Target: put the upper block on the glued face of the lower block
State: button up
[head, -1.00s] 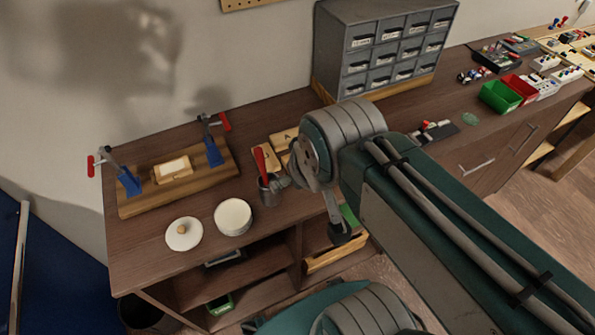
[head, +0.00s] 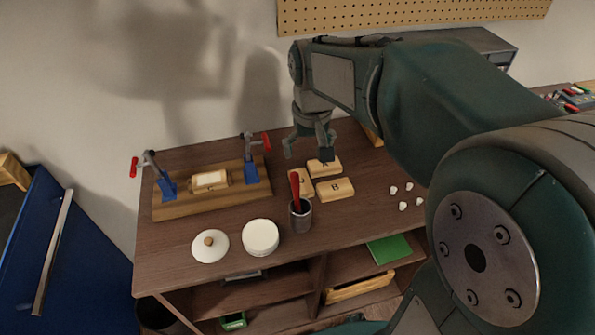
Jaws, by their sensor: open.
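The lower block (head: 210,181) lies on the wooden clamp board, between the two blue clamps, and its top face has a pale whitish layer. Three wooden blocks lie on the bench to the right: one marked A (head: 328,168), one marked B (head: 338,190), and one (head: 306,188) partly hidden by a red handle, its letter not clearly readable. I cannot tell which is the upper block. My gripper (head: 307,156) is open and empty, pointing down over the bench just behind and above these blocks, closest to block A.
The clamp board (head: 185,210) carries blue clamps (head: 168,187) with red handles. In front stand a white lid (head: 209,246), a white jar (head: 261,238) and a metal cup (head: 301,217) holding the red-handled tool (head: 295,187). Small white pieces (head: 404,206) lie right. A pegboard (head: 400,14) hangs above.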

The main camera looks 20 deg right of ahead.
jog(key=w+f+g, duration=0.3)
jog(key=w+f, duration=0.6)
jog(key=w, duration=0.1)
send_over(301, 180)
notch_tip(301, 180, down, 6)
jog(key=shift+a+r, duration=0.15)
notch_tip(301, 180, down, 5)
jog(key=shift+f, duration=0.15)
jog(key=c, duration=1.2)
